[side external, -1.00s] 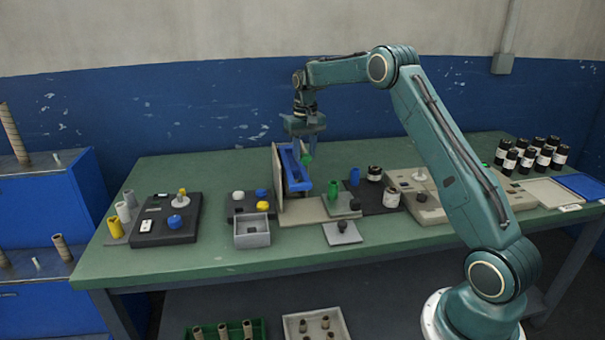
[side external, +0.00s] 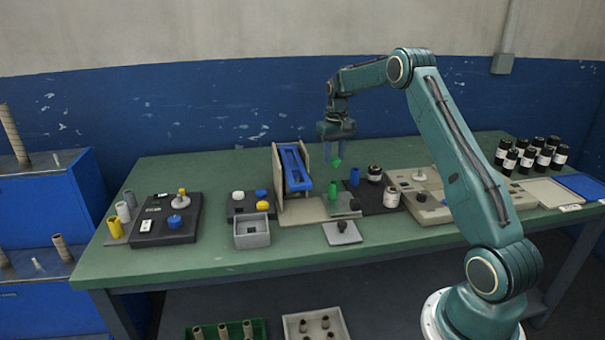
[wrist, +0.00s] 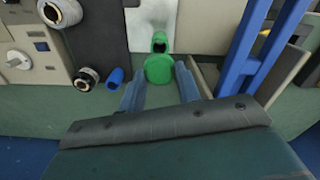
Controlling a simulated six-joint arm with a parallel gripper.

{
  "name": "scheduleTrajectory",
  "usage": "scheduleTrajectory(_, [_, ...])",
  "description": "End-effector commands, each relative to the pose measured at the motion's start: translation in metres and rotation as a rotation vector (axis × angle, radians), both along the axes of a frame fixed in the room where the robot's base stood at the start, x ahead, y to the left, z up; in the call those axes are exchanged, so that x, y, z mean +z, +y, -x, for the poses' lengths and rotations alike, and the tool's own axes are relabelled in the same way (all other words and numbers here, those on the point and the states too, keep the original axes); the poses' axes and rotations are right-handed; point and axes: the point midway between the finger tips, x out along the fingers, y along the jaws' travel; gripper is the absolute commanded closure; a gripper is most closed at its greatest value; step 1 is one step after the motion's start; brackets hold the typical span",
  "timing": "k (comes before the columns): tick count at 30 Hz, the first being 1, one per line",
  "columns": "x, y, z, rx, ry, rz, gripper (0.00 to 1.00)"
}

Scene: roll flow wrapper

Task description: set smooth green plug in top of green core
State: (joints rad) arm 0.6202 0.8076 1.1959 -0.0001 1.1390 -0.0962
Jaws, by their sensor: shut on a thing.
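My gripper (side external: 336,157) is shut on the smooth green plug (side external: 337,162), which hangs below the fingertips above the bench. In the wrist view the plug (wrist: 158,69) sits between the two fingers of my gripper (wrist: 159,88). The green core (side external: 333,190) stands upright on a grey plate, below the plug and slightly left of it in the side view. In the wrist view the core (wrist: 159,40) shows just beyond the plug, with a dark opening in its top. A clear gap separates plug and core in the side view.
A blue sloped chute (side external: 296,167) with a beige side panel stands left of the core. A blue cylinder (side external: 354,177) and dark-and-white rolls (side external: 375,174) are right of it. A black knob on a grey plate (side external: 342,234) lies in front.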

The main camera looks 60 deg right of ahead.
Motion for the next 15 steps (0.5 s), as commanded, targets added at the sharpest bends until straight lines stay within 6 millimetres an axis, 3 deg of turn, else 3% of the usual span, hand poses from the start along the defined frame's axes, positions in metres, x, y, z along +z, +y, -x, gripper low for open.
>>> scheduleTrajectory(15, [-0.035, 0.000, 0.000, 0.000, 0.001, -0.001, 0.88])
